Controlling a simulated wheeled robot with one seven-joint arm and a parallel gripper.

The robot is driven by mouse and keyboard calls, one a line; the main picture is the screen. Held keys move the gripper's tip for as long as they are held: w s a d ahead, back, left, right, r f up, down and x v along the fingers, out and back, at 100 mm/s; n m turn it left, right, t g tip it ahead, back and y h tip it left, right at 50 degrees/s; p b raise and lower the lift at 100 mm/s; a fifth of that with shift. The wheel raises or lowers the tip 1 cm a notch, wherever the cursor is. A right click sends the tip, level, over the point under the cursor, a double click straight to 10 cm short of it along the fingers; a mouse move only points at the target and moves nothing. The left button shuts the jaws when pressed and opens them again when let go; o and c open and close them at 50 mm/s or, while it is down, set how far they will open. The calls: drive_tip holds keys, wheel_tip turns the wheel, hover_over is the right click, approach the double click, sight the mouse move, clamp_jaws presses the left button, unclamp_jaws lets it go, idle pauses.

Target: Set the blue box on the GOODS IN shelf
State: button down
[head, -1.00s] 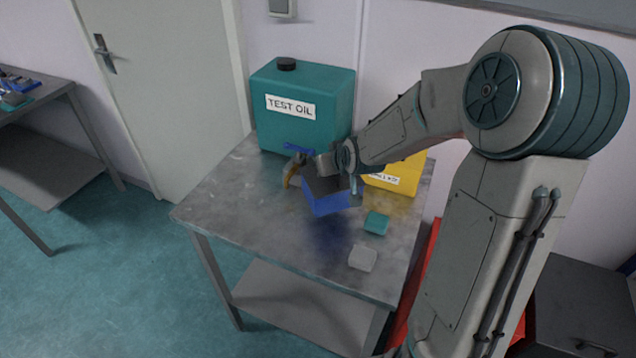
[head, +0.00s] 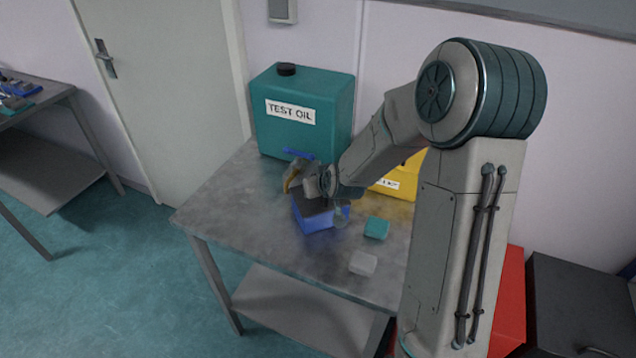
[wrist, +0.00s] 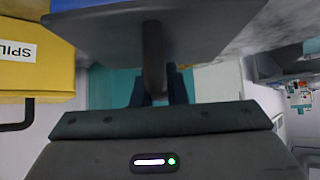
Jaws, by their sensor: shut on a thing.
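The blue box (head: 318,221), with blue sides and a dark top, is in my gripper (head: 318,201) over the left-middle of the grey metal table (head: 225,205). In the wrist view a large dark face, likely the top of the box (wrist: 130,32), fills the upper middle. No GOODS IN label is readable in either view.
A teal TEST OIL can (head: 300,113) stands behind the box. A yellow container (head: 402,182) is right of my gripper, partly hidden by my arm. A teal block (head: 376,228) and a pale block (head: 363,263) lie in front. The tabletop's left side and lower shelf (head: 290,305) are clear.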

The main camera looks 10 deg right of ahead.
drive_tip(key=shift+f, duration=0.2)
drive_tip(key=c, duration=1.5)
unclamp_jaws()
drive_tip(key=shift+o, duration=0.2)
drive_tip(key=shift+r, duration=0.15)
